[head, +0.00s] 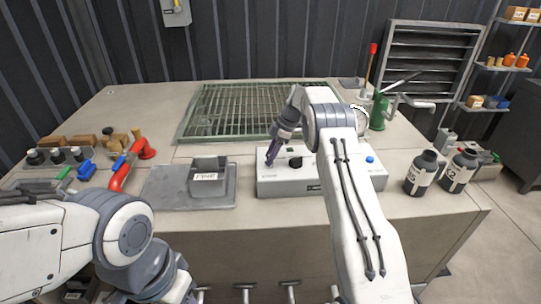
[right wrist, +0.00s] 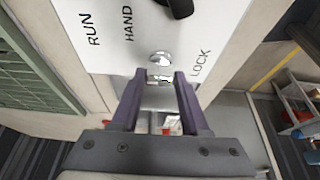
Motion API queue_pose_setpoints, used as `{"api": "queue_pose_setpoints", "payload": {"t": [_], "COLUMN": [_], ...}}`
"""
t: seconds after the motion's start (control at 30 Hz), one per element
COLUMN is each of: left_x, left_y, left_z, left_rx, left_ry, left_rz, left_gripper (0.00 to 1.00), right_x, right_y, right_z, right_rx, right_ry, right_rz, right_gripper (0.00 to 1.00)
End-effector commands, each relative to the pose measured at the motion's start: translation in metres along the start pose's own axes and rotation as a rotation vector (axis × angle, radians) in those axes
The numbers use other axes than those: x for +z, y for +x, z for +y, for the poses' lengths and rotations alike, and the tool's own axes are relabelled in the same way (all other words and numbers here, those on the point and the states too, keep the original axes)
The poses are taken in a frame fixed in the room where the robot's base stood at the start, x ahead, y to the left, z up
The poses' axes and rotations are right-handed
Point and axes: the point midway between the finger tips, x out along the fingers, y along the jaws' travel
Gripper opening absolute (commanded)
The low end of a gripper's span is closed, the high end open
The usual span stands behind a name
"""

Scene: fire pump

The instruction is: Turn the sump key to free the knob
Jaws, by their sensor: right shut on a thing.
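The white control box (head: 345,180) stands on the bench in the head view. Its face fills the top of the right wrist view, with the words RUN, HAND and LOCK. The black knob (head: 295,162) sits on it; part of the knob also shows in the right wrist view (right wrist: 180,7). The silver sump key (right wrist: 160,76) stands in its round metal lock by the word LOCK. My right gripper (right wrist: 159,80) is shut on the key, one dark finger on each side. In the head view this gripper (head: 269,158) reaches down to the box's left part. My left gripper is out of view.
A grey stand with a label (head: 208,178) is left of the box. A red pipe (head: 125,172) lies farther left. Two dark bottles (head: 421,172) stand to the right. A green grating (head: 235,108) lies behind, and a green pump (head: 378,112) stands back right.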

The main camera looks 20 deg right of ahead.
Motion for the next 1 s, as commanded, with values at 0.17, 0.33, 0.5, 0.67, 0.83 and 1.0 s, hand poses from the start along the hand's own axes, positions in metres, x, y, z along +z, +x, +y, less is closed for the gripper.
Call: {"api": "queue_pose_setpoints", "payload": {"t": [0.17,0.33,0.5,0.67,0.83,1.0], "left_x": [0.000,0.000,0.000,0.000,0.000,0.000], "left_y": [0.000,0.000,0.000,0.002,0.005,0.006], "left_z": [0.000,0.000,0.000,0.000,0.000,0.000], "left_rx": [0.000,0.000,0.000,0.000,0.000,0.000], "left_ry": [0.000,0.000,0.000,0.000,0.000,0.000], "left_rz": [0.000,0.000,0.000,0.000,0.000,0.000], "left_gripper": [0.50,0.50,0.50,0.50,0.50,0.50], "right_x": [0.001,0.000,0.000,0.000,0.001,0.000], "right_y": [-0.001,0.000,0.000,-0.007,-0.036,-0.071], "right_z": [0.000,0.000,0.000,0.001,0.001,0.001], "right_rx": [0.001,0.001,0.001,0.003,0.006,0.006], "right_ry": [-0.003,-0.002,-0.001,-0.001,-0.001,-0.001], "right_rz": [-0.002,-0.001,-0.001,0.000,-0.001,0.000], "right_gripper": [0.00,0.75,0.75,0.75,0.75,0.75]}}
